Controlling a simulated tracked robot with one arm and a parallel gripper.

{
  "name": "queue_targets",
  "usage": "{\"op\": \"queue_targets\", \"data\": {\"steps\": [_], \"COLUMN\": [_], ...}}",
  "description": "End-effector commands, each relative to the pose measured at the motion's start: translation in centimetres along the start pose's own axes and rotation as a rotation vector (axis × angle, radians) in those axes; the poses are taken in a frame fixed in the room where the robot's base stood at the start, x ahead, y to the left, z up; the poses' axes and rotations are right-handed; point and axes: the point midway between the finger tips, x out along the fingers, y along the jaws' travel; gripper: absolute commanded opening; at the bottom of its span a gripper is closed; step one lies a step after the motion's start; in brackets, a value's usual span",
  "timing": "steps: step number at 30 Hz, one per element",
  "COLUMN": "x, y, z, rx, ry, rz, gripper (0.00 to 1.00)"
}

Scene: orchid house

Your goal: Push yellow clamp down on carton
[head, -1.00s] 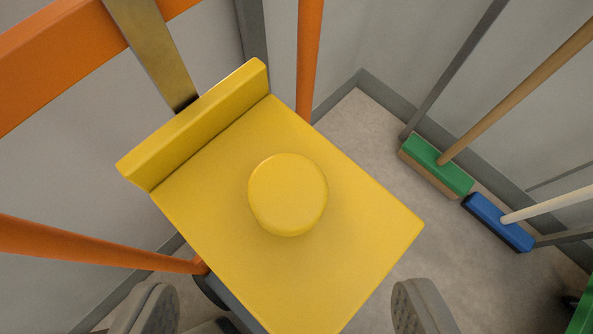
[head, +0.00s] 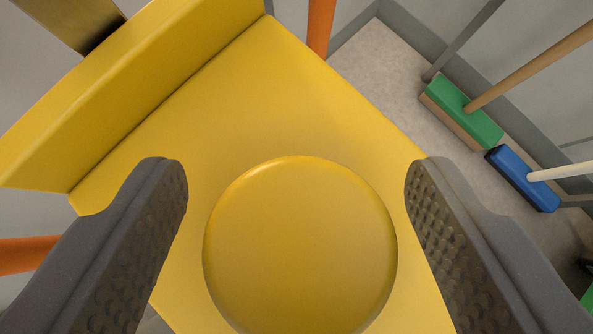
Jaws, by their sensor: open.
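The yellow clamp (head: 285,100) fills the middle of the head view, a flat plate with a raised lip along its upper left edge. A round yellow knob (head: 300,245) stands on the plate. My gripper (head: 297,185) is open, with one grey textured finger on each side of the knob and a gap to it on both sides. I cannot tell whether the fingertips touch the plate. No carton can be made out; the clamp covers what lies beneath it.
A brass-coloured strip (head: 75,20) meets the lip at the upper left. An orange post (head: 320,25) stands behind the clamp. A green broom (head: 462,112) and a blue broom (head: 522,178) rest on the floor at the right by the grey wall.

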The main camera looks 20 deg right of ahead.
Motion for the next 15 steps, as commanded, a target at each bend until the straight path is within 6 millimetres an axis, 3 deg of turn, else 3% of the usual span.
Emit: {"op": "queue_targets", "data": {"steps": [9, 11, 15], "x": [0.18, 0.18, 0.17], "y": [0.03, 0.04, 0.04], "z": [0.05, 0.06, 0.04], "rx": [-0.001, -0.001, 0.0], "ry": [0.0, 0.0, 0.0], "rz": [0.001, 0.001, 0.001], "gripper": [0.63, 0.49, 0.1]}}
